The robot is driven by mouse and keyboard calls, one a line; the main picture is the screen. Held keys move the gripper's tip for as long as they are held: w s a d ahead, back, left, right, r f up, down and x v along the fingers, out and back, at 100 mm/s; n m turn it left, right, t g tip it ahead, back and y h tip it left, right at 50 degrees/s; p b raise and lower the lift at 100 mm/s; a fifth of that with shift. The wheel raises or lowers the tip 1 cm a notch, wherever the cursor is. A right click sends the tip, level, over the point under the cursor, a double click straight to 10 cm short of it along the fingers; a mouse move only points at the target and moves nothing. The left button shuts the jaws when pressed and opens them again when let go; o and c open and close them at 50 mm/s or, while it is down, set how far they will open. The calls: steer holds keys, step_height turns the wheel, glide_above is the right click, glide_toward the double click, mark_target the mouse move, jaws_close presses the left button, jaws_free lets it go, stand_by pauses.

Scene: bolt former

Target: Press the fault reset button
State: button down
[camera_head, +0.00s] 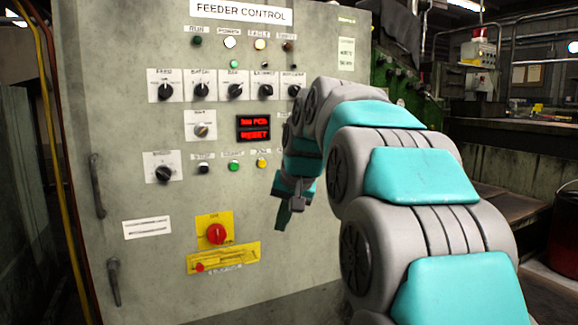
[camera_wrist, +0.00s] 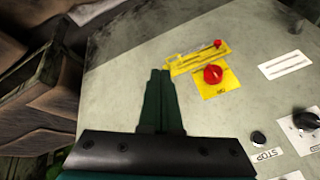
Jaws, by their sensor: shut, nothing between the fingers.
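The grey feeder control panel (camera_head: 120,120) faces me with rows of knobs, lamps and buttons. I cannot make out a label naming the fault reset button; part of the panel's right side is hidden behind my arm. A red display (camera_head: 253,128) reads "RESET" on its lower line. Below it are a black button (camera_head: 203,169), a green button (camera_head: 234,166) and a yellow button (camera_head: 262,163). My gripper (camera_head: 281,224) is shut and empty, pointing down in front of the panel, right of the yellow-backed red knob (camera_head: 216,234). In the wrist view its fingers (camera_wrist: 161,74) show beside that knob (camera_wrist: 213,74).
A yellow plate with a small red handle (camera_head: 199,267) sits low on the panel. Two door handles (camera_head: 97,186) are at the panel's left edge. A workbench (camera_head: 500,130) and a dark bin (camera_head: 565,235) stand to the right.

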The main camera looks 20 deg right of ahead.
steer(key=w+d+r+m+t+h+b, duration=0.1)
steer(key=w+d+r+m+t, duration=0.1)
steer(key=w+d+r, duration=0.6)
steer(key=d+r+t, duration=0.1)
steer(key=d, duration=0.2)
steer(key=shift+w+r+m, duration=0.15)
steer(key=shift+m, duration=0.15)
steer(key=w+p, duration=0.4)
steer(key=w, duration=0.4)
steer(key=shift+w+p, duration=0.35)
steer(key=shift+w, duration=0.05)
stand_by(0.7)
steer(key=shift+w, duration=0.1)
stand_by(0.8)
steer(key=shift+w+p, duration=0.35)
steer(key=shift+p, duration=0.2)
